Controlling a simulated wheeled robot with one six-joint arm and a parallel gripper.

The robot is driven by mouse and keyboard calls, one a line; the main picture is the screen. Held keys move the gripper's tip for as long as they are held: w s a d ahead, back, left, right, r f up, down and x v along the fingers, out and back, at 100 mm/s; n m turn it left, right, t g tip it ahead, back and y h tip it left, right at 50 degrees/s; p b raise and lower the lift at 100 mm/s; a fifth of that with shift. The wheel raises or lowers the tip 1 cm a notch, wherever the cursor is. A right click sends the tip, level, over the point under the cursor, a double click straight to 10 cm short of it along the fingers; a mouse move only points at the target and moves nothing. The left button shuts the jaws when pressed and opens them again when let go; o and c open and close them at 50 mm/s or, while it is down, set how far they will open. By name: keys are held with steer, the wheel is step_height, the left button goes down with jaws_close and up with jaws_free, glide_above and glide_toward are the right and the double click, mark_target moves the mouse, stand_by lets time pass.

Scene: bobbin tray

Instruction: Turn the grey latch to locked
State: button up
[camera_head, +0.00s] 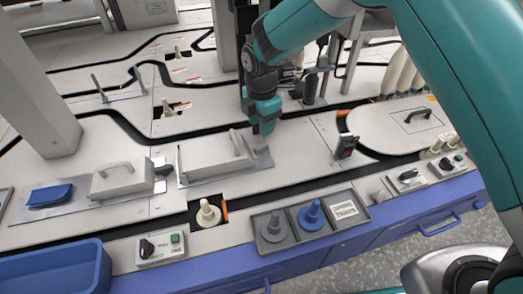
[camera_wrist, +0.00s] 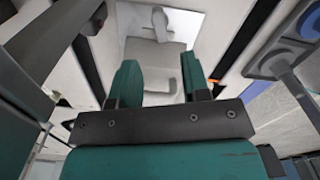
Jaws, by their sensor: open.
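My gripper (camera_head: 264,128) is open and empty, fingers pointing down, above the right end of a pale grey housing (camera_head: 208,158) on a metal plate (camera_head: 205,181). An upright pale grey piece (camera_head: 237,143) stands at the housing's right end, just left of my fingers; I cannot tell whether it is the latch or a handle. In the wrist view my two teal fingers (camera_wrist: 160,85) are spread apart, with a pale curved piece near the right one. Beyond them a grey lever-like part (camera_wrist: 160,25) sits on a shiny plate. The latch's setting cannot be read.
A handled cover (camera_head: 122,181) stands to the left, near a blue pad (camera_head: 50,195). In front are a pale spool (camera_head: 208,213), a compartment tray (camera_head: 300,240) with a blue spool (camera_head: 311,214), a switch box (camera_head: 160,250) and a blue bin (camera_head: 55,270). A dark upright device (camera_head: 346,146) stands to the right.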

mark_target(262, 146)
step_height(262, 146, down, 8)
steer(key=b, duration=0.3)
steer(key=shift+f, duration=0.2)
steer(key=shift+c, duration=0.2)
steer(key=shift+r, duration=0.1)
jaws_close()
